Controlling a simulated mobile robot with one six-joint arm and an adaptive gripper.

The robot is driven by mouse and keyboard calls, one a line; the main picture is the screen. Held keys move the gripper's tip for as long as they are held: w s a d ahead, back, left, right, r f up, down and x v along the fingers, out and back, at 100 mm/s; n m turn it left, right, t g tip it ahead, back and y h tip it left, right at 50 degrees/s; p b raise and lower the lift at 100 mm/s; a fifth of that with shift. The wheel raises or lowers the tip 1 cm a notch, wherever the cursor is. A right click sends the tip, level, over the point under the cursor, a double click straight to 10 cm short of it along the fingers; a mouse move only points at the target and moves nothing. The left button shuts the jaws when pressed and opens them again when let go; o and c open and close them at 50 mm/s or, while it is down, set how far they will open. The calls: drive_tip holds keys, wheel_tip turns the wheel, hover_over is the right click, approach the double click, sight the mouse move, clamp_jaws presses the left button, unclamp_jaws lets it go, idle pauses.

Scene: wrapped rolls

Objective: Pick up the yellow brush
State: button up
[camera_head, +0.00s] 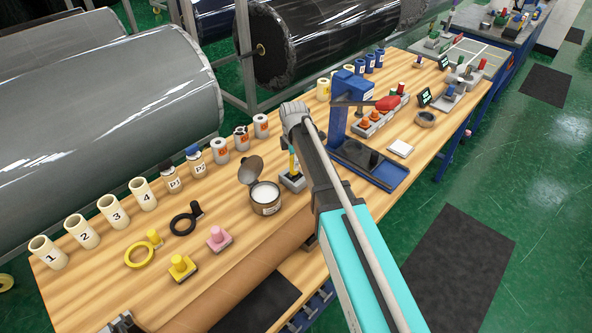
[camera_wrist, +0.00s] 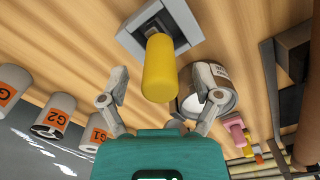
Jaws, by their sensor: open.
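The yellow brush (camera_wrist: 160,68) shows in the wrist view as a thick yellow handle standing in a square grey holder (camera_wrist: 183,15). In the head view only a small strip of its yellow handle (camera_head: 292,160) shows beside my arm, above the grey holder (camera_head: 293,183). My gripper (camera_wrist: 161,98) is open in the wrist view, with one finger on each side of the handle's near end. The fingers look apart from the handle, and nothing is held. In the head view my arm hides most of the gripper.
An open tin (camera_head: 266,205) with its lid up stands close beside the holder and the right finger. Labelled grey cups (camera_head: 220,152) stand behind. A blue press (camera_head: 340,115) stands to the right. Yellow (camera_head: 182,267) and pink (camera_head: 218,238) handled pieces lie at the front left.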

clamp_jaws()
idle(0.3)
drive_tip(key=shift+r, duration=0.2)
wheel_tip(320, 180, up, 3)
drive_tip(key=p, duration=0.3)
drive_tip(key=s+r+p, duration=0.9)
drive_tip(key=s+p, duration=0.1)
drive_tip(key=s, duration=0.4)
drive_tip(key=shift+r, duration=0.3)
